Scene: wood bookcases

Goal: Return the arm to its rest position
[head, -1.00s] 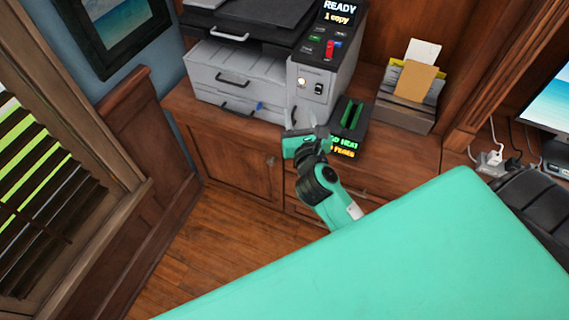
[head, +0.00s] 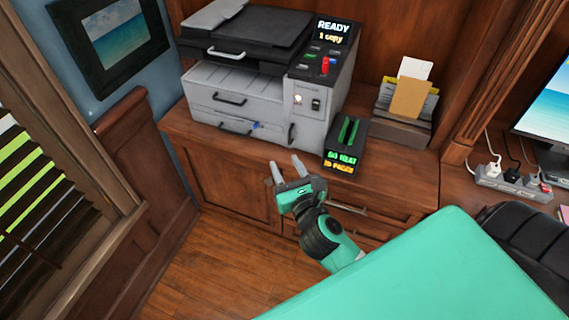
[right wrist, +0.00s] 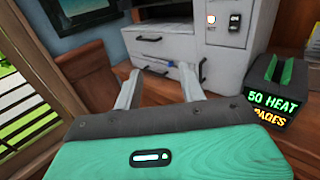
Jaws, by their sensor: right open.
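My right gripper (head: 288,168) is open and empty in front of the wooden cabinet, below the printer. Its two grey fingers point up and away, apart from each other, and touch nothing that I can see. It also shows in the right wrist view (right wrist: 160,88), with the fingers spread before the printer and cabinet top. My green forearm runs down behind it to the right. My left gripper is in no frame.
A grey printer (head: 240,100) reading "READY 1 copy" stands on the wooden cabinet (head: 235,185). A black box (head: 345,145) with green slots stands beside it. A paper holder (head: 405,125) and power strip (head: 510,182) are further right. The floor (head: 205,262) at lower left is clear.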

